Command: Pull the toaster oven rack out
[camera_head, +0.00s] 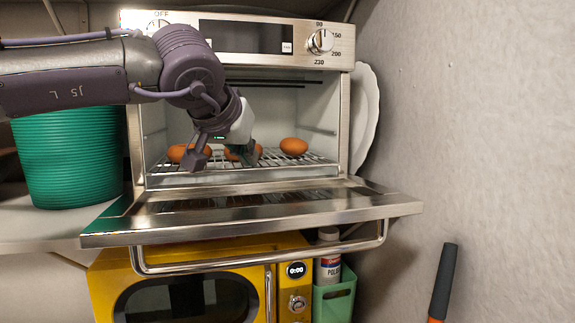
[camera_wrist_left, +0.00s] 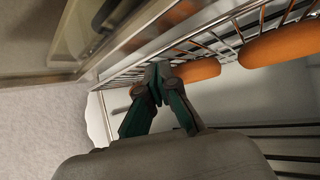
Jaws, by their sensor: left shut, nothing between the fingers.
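The toaster oven (camera_head: 345,130) has its door (camera_head: 265,205) folded down flat, with a handle bar along the front. My right gripper is not in view.
A green ribbed bin (camera_head: 70,155) stands left of the oven. A yellow microwave (camera_head: 190,285) is below the door, beside a green holder with a bottle (camera_head: 328,262). A white plate (camera_head: 364,110) leans between the oven and the right wall.

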